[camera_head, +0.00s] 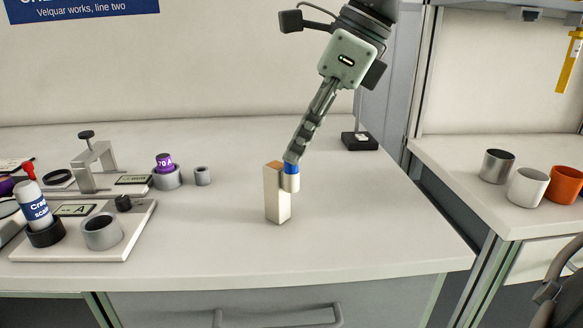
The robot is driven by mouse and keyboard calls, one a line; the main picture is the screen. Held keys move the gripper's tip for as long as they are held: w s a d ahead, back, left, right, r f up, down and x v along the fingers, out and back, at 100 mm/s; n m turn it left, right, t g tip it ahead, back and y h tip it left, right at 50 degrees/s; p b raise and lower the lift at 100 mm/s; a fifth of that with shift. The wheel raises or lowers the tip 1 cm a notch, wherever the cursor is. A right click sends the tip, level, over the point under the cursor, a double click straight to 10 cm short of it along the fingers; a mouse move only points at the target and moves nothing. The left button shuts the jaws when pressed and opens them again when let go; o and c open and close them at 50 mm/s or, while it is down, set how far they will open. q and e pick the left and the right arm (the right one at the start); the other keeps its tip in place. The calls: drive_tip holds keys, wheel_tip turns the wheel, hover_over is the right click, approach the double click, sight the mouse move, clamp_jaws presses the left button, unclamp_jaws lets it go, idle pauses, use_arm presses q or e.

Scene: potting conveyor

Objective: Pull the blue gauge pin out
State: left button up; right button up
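The blue gauge pin (292,168) shows as a small blue head on top of a short silver cylinder (290,183). This cylinder sits against the upper right side of an upright pale metal block (277,201) with a brownish top, standing on the bench. My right gripper (291,158) points down from above, with its fingertips at the blue head and overlapping its top. I see the fingers edge-on, so the gap between them is hidden and I cannot tell whether they grip the pin. My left gripper is not in view.
At left, a white tray (129,245) holds a bottle (36,212) and rings, with a clamp stand (92,165) behind. A black block (358,141) stands at the back. Several cups, one orange (565,184), stand on the right-hand counter. The bench around the metal block is clear.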

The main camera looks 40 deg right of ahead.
drive_tip(key=shift+r, duration=0.1)
clamp_jaws()
drive_tip(key=shift+r+p, duration=1.55)
drive_tip(key=shift+r, duration=0.35)
drive_tip(key=o, duration=0.5)
unclamp_jaws()
drive_tip(key=v, duration=1.2)
